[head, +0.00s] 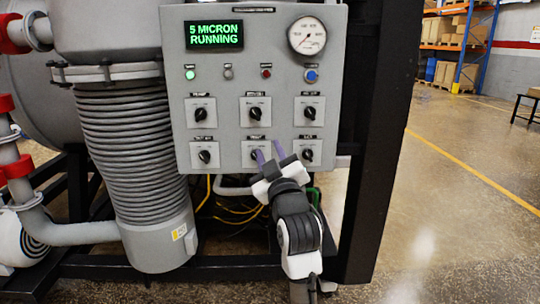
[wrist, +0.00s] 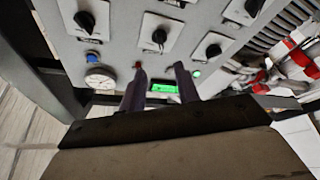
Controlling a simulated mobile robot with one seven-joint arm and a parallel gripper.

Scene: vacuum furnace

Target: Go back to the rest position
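My gripper (head: 267,149) is in front of the lower edge of the grey control panel (head: 228,120) in the head view. Its two purple fingers are apart with nothing seen between them. They point up at the lower row, overlapping the lower middle knob (head: 255,155) and left of the lower right knob (head: 307,155). I cannot tell whether a finger touches the panel. The wrist view shows the panel upside down, with the fingers (wrist: 160,82) spread in front of it and the green display (wrist: 164,88) beyond them.
The display (head: 214,35) reads "5 MICRON RUNNING", beside a round gauge (head: 307,35). A ribbed metal bellows (head: 125,150) stands left of the panel, and a black frame post (head: 385,140) stands right. Open floor (head: 455,200) lies to the right, with shelving (head: 457,45) far back.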

